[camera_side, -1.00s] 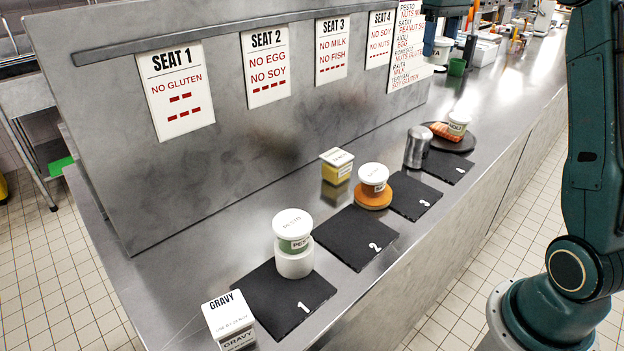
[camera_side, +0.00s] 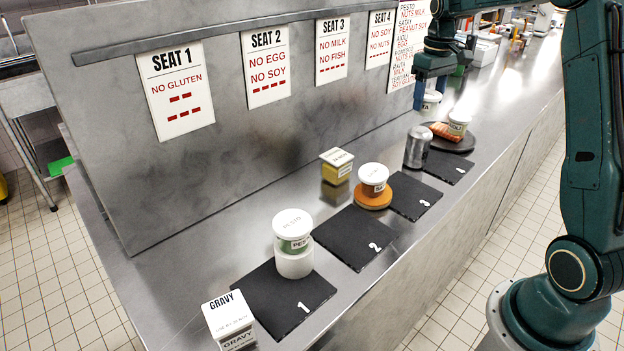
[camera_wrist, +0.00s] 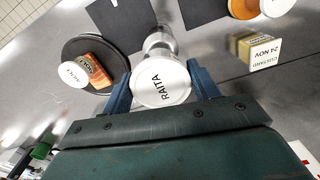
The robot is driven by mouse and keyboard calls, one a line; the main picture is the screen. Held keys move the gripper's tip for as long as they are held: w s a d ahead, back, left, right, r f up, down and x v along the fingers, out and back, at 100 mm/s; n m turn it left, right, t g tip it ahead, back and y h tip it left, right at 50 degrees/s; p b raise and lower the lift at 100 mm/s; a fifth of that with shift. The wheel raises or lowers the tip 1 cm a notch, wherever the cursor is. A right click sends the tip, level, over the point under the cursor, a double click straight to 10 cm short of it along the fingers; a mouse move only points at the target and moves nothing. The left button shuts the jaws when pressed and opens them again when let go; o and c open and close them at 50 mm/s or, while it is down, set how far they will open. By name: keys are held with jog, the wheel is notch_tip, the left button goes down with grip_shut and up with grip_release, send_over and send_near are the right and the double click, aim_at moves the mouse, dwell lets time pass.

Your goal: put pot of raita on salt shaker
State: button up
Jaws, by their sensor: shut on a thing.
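The pot of raita (camera_side: 431,100) is a small white tub with a round lid. In the wrist view its lid (camera_wrist: 160,84) reads RAITA and sits between the two blue fingers. My gripper (camera_side: 430,92) is shut on it and holds it above the counter. The salt shaker (camera_side: 417,148) is a grey metal cylinder standing on the counter by mat 3 and mat 4.
A dark round plate (camera_side: 463,144) with an orange food item and a labelled tub (camera_side: 458,123) stands right of the shaker. Black mats lie along the counter. A white-lidded tub on an orange disc (camera_side: 373,199) and a custard box (camera_side: 336,166) stand to the left.

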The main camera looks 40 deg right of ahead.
aim_at(426, 112)
jog(key=shift+f, duration=0.1)
jog(key=shift+f, duration=2.05)
jog(key=o, duration=1.1)
jog(key=shift+f, duration=0.15)
notch_tip(426, 112, up, 12)
jog(key=shift+r, duration=0.2)
